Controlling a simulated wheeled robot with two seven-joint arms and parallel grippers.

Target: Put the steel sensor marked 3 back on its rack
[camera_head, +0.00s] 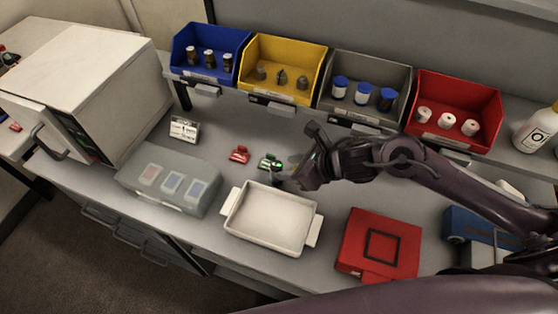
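I cannot pick out a steel sensor marked 3 for certain; no number is readable. Several small grey metal-looking pieces (281,77) stand in the yellow bin (262,51) on the raised shelf. My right gripper (283,182) is low over the back edge of the white tray (262,241), pointing down and left. A small dark shape shows at its fingertips; I cannot tell whether it is a finger or a held thing. The finger gap is not clear. My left gripper is not in view.
Blue (186,44), grey (342,68) and red (488,92) bins flank the yellow one. A grey case (150,192), small red (239,155) and green (266,163) pieces, and a red box (405,236) lie on the counter. A white cabinet (120,110) stands left.

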